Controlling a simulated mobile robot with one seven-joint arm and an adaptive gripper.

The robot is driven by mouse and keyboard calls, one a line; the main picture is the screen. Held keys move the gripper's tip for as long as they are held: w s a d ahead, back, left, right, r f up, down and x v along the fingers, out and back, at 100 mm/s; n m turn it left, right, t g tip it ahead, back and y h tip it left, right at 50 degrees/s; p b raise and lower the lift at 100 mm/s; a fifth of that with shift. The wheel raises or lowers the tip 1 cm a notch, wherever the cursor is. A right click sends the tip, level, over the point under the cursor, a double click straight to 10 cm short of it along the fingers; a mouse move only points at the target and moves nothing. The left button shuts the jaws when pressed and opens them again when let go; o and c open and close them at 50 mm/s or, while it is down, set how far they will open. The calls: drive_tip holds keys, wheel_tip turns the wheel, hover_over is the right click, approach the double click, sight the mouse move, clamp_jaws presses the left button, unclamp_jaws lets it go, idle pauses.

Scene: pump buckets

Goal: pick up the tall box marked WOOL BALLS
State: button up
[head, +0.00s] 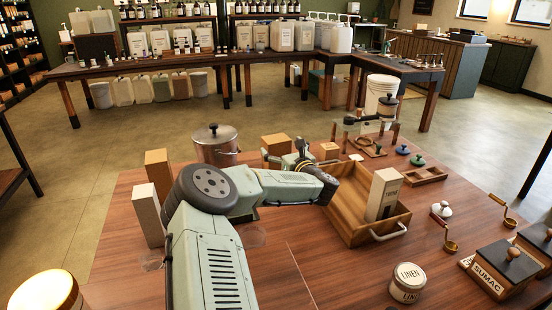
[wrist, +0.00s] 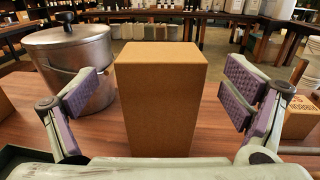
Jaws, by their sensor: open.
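No WOOL BALLS marking is legible in either view. A plain brown box (wrist: 158,100) stands upright in the middle of the wrist view, its near face bare of lettering. It also shows in the head view (head: 276,144), partly behind my gripper (head: 299,160). My gripper (wrist: 165,92) is open and empty, with one finger on each side of the box in the picture and visible gaps to both. How deep the box sits between the fingers is unclear. Other tall boxes are a brown one (head: 157,167), a pale one (head: 147,214) and a labelled one (head: 384,193).
A lidded metal pot (wrist: 72,62) stands close by my left finger. A small lettered box (wrist: 300,118) is at the right. A wooden tray (head: 346,222) holds the labelled box. The LINEN tin (head: 407,284) and SUMAC box (head: 492,272) stand at the front right.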

sight(276, 138)
drive_tip(key=x, duration=0.1)
drive_tip(key=p+x, duration=0.1)
drive_tip(key=x, duration=0.1)
drive_tip(key=shift+w+r+p, duration=0.3)
drive_tip(key=shift+w+p, duration=0.05)
drive_tip(key=shift+p, duration=0.05)
drive_tip(key=shift+w+a+f, duration=0.15)
drive_tip(key=shift+w+a, duration=0.15)
drive_tip(key=shift+w, duration=0.2)
drive_tip(key=c, duration=1.8)
